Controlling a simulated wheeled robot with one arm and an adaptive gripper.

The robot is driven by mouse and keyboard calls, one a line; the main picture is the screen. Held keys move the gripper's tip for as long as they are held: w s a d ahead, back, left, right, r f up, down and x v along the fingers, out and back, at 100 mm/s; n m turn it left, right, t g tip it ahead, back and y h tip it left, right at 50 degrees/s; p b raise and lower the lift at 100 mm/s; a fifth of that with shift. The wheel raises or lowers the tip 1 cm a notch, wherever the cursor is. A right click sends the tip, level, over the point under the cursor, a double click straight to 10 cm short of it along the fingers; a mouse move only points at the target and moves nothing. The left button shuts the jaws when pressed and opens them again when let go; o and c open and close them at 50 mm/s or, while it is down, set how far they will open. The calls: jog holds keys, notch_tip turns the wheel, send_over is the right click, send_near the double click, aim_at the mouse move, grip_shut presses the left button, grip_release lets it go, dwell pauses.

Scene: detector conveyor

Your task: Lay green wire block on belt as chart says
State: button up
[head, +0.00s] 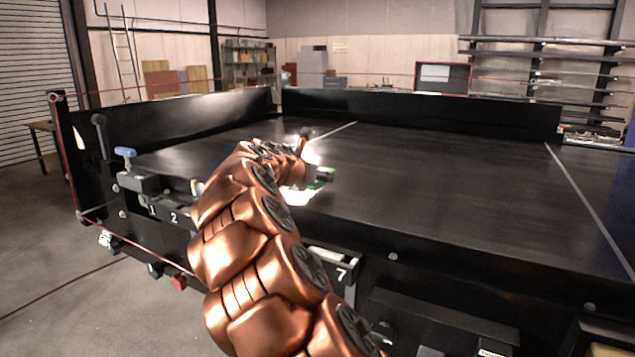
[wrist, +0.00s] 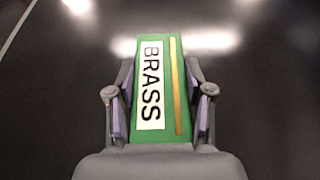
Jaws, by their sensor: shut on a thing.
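The green block (wrist: 171,90) has a white label reading BRASS and a thin brass-coloured wire strip along its right side. My gripper (wrist: 160,95) is shut on it, with one finger at each side. In the wrist view the block points away from the palm over the dark belt (wrist: 270,110). In the head view a bit of the green block (head: 318,184) shows at the end of my copper arm, over the near left part of the belt (head: 430,180). I cannot tell whether the block touches the belt. No chart is readable.
Numbered slots line the front edge, with 1, 2 and 7 readable; my arm hides those between. A blue-handled part (head: 125,153) stands at the left corner. Low black walls (head: 420,114) bound the belt's back. Pale lines cross the belt. Its middle and right are clear.

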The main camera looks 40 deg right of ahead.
jog(key=shift+f, duration=0.95)
jog(key=o, duration=1.3)
jog(key=shift+f, duration=0.1)
